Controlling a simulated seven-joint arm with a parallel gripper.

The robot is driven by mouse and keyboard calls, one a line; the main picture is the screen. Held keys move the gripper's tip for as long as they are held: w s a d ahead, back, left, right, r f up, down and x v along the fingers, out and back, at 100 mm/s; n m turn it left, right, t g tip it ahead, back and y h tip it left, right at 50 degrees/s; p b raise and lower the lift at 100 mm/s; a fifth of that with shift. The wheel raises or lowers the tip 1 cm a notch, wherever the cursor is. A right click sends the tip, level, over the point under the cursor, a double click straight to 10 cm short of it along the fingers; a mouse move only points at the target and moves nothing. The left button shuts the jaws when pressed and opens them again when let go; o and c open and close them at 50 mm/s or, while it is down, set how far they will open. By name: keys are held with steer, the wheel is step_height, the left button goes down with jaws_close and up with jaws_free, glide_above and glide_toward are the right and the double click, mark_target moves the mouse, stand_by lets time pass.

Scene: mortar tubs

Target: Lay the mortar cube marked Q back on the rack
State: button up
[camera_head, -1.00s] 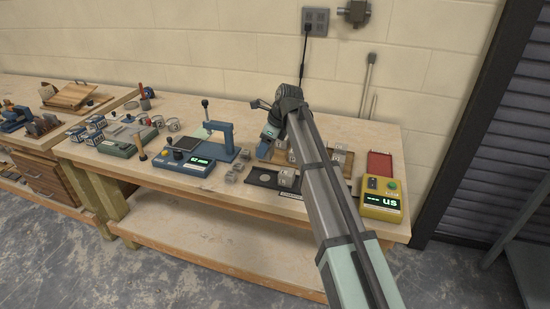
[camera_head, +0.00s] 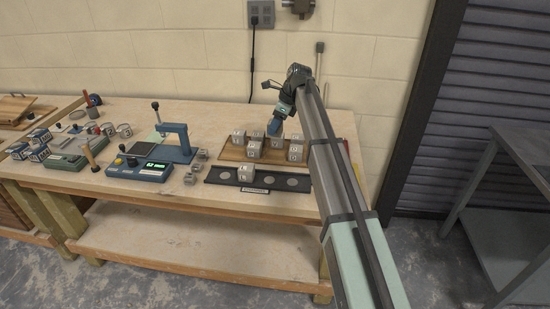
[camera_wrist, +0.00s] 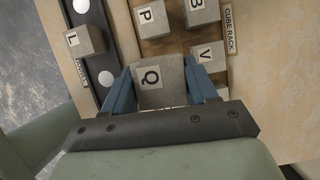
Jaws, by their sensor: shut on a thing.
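The mortar cube marked Q (camera_wrist: 162,88) is between the two blue fingers of my gripper (camera_wrist: 160,74) in the wrist view, its letter facing the camera. My gripper is shut on it. In the head view my gripper (camera_head: 275,126) is over the back part of the wooden cube rack (camera_head: 228,154), among its grey cubes. The rack's label (camera_wrist: 230,30) shows in the wrist view. Cubes marked P (camera_wrist: 152,18), B (camera_wrist: 201,12) and V (camera_wrist: 209,57) stand on the rack near Q. I cannot tell whether Q touches the rack.
A black tray with pale discs (camera_head: 225,176) lies in front of the rack and bears the cube marked L (camera_wrist: 85,40). A blue press device (camera_head: 142,168) and small grey blocks (camera_head: 196,168) stand left. My arm hides the bench to the right.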

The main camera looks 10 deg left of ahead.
steer(key=shift+s+f+n, duration=0.15)
steer(key=shift+n, duration=0.25)
steer(key=shift+f, duration=0.35)
step_height(320, 180, down, 9)
steer(key=shift+f, duration=0.15)
steer(key=o, duration=1)
steer(key=shift+c, duration=0.2)
steer(key=v, duration=1.2)
